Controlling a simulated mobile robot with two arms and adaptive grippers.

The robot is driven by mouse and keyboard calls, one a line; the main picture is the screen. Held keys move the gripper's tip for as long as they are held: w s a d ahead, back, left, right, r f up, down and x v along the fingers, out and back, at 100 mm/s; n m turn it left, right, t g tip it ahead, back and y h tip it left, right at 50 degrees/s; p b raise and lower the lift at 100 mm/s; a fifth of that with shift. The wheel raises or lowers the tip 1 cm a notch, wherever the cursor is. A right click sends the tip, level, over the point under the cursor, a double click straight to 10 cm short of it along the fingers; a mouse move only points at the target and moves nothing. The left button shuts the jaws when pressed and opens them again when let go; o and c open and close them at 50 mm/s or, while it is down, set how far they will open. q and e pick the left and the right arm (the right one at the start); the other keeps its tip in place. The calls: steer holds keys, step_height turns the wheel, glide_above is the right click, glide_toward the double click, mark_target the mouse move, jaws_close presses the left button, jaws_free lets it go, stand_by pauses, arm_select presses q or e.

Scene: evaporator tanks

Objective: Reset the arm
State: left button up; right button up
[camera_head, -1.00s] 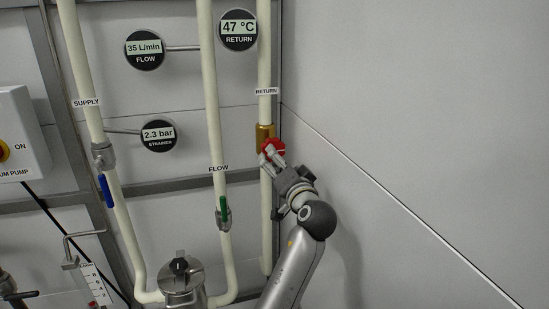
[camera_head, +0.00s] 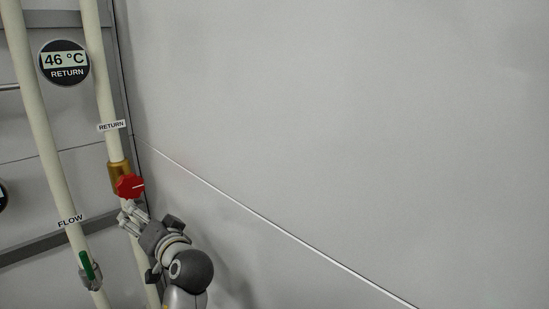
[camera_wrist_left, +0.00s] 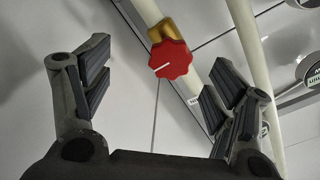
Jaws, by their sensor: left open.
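My left gripper (camera_head: 131,215) is open and empty, just below the red knob (camera_head: 129,186) on the brass valve of the RETURN pipe. In the left wrist view the gripper's two fingers (camera_wrist_left: 160,90) stand wide apart. The red knob (camera_wrist_left: 170,59) shows beyond them with clear space around it, its white mark pointing toward the lower left. My left arm comes up from the bottom edge in the head view. My right gripper is not in view.
The RETURN pipe (camera_head: 101,95) and the FLOW pipe (camera_head: 45,140) with a green-handled valve (camera_head: 88,266) run along the wall at left. A round gauge (camera_head: 65,62) reads 46 °C. The grey wall (camera_head: 350,130) at right is bare.

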arm_select(q)
steer(key=s+d+f+m+g+h, duration=0.1)
steer(key=s+d+f+h, duration=0.15)
steer(key=s+f, duration=0.5)
steer(key=s+d+f+g+h, duration=0.2)
steer(key=s+f+h, duration=0.25)
steer(key=f, duration=0.55)
steer(key=s+d+f+m+g+h, duration=0.1)
steer(key=s+d+f+h, duration=0.1)
steer(key=s+f, duration=0.6)
steer(key=s+d+f+g+h, duration=0.2)
steer(key=s+d+f, duration=0.2)
steer(key=s, duration=0.3)
steer(key=s+d+f+g+h, duration=0.2)
steer(key=s+d+f, duration=0.1)
steer(key=s, duration=0.4)
step_height(320, 180, down, 27)
steer(key=s+g+b, duration=0.1)
steer(key=b, duration=0.2)
steer(key=s+a+f+m+g+b, duration=0.1)
steer(key=s+a+f+b, duration=0.2)
steer(key=s+f, duration=1.4)
step_height(320, 180, down, 3)
steer(key=shift+s+f+g, duration=0.2)
steer(key=shift+s+g, duration=0.05)
steer(key=shift+g, duration=0.05)
stand_by(0.5)
